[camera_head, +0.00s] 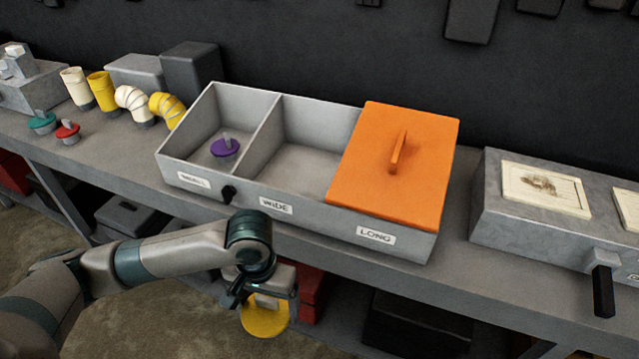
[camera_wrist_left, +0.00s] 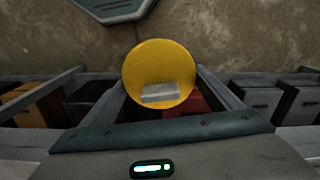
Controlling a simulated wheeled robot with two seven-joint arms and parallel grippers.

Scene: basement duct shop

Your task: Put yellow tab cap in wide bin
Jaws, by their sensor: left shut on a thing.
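The yellow tab cap (camera_head: 265,314) is a round disc with a grey tab, also in the left wrist view (camera_wrist_left: 158,68). My left gripper (camera_head: 262,299) is shut on it, in front of the bench's front edge and below the bench top. The grey divided bin box stands on the bench behind the gripper. Its middle compartment, the wide bin (camera_head: 298,169), is uncovered and looks empty. My right gripper is not in view.
A purple cap (camera_head: 225,147) lies in the left compartment. An orange lid (camera_head: 398,165) covers the long compartment. Green (camera_head: 41,122) and red (camera_head: 67,131) caps and several duct pieces stand at left. A grey box with a black handle (camera_head: 602,291) is at right.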

